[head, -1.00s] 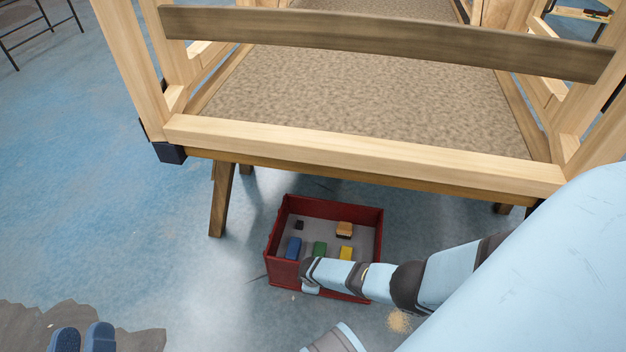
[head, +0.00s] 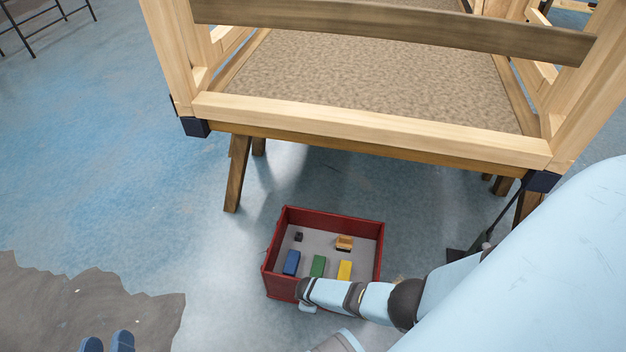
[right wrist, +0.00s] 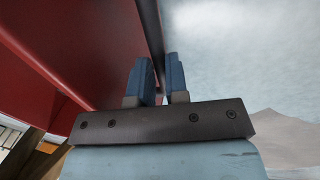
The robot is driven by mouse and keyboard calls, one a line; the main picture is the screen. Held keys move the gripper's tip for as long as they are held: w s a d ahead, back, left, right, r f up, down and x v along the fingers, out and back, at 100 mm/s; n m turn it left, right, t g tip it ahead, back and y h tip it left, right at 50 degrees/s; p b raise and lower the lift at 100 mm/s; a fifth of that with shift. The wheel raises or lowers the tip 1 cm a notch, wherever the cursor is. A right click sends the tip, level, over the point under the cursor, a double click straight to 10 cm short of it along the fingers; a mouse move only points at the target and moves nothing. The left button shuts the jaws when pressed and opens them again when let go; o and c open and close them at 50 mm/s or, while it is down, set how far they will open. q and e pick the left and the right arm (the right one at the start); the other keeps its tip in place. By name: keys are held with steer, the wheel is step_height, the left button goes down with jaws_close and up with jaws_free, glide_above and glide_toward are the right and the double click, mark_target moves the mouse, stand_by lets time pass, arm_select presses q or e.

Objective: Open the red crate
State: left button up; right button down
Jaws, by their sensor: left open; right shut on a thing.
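The red crate (head: 272,286) stands on the floor in front of the wooden frame table. Its top is open and its grey inside shows. A blue block (head: 291,262), a green block (head: 318,266), a yellow block (head: 344,270), an orange toy (head: 344,242) and a small dark item (head: 298,237) lie in it. My right gripper (right wrist: 158,68) is shut on the crate's thin upright wall, with a blue finger on each side. In the head view my right arm covers part of the crate's front. My left gripper (head: 107,341) is open and empty above the floor at the bottom left.
The wooden table (head: 380,122) with a brown carpeted top stands behind the crate. Its wooden leg (head: 236,178) is up and left of the crate. A ragged brown patch (head: 90,305) lies on the floor at the left. Blue floor between is clear.

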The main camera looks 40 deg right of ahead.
arm_select(q)
steer(key=shift+s+a+f, duration=0.1)
steer(key=shift+a+f, duration=0.1)
steer(key=shift+a, duration=0.15)
arm_select(e)
steer(key=shift+s+a, duration=0.5)
steer(key=shift+a, duration=0.1)
steer(key=c, duration=1.1)
jaws_free()
